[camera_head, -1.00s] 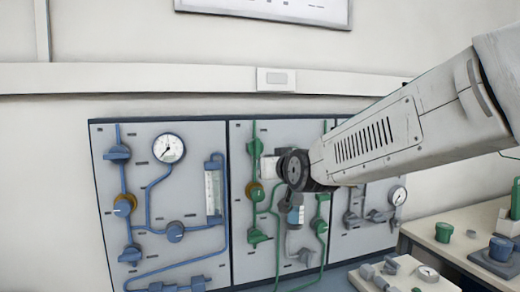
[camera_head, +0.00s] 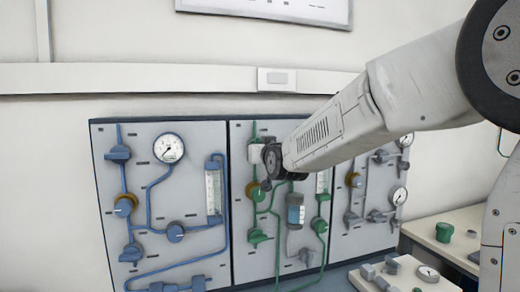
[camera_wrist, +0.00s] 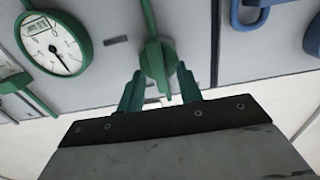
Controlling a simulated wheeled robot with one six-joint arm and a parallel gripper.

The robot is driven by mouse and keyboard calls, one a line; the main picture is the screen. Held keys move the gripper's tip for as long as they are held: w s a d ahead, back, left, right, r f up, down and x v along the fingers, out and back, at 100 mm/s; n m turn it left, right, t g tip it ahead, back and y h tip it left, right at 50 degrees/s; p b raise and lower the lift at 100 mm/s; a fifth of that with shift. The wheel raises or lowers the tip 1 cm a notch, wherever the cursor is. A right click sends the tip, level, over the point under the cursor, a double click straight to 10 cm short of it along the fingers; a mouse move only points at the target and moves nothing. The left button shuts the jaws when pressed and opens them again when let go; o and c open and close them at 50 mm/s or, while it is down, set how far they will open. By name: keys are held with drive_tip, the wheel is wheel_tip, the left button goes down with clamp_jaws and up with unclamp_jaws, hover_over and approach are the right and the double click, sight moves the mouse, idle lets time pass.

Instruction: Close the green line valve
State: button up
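The green line valve (camera_wrist: 155,58) is in the middle of the wrist view, on a green pipe. Its lever lies roughly in line with the pipe. My gripper (camera_wrist: 159,76) is open, with one finger on each side of the lever. Whether either finger touches it I cannot tell. In the head view my gripper (camera_head: 257,153) is at the upper left of the middle panel and covers most of this valve.
A round green gauge (camera_wrist: 54,45) is beside the valve in the wrist view, and blue piping (camera_wrist: 262,12) is on the other side. A blue-piped panel (camera_head: 190,260) stands left. A bench (camera_head: 460,222) with loose fittings is at right.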

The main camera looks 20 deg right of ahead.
clamp_jaws()
drive_tip(key=shift+n, duration=0.3)
drive_tip(key=n, duration=1.7)
drive_tip(key=shift+a+f, duration=0.35)
drive_tip(key=shift+f, duration=0.05)
drive_tip(key=shift+n, duration=0.3)
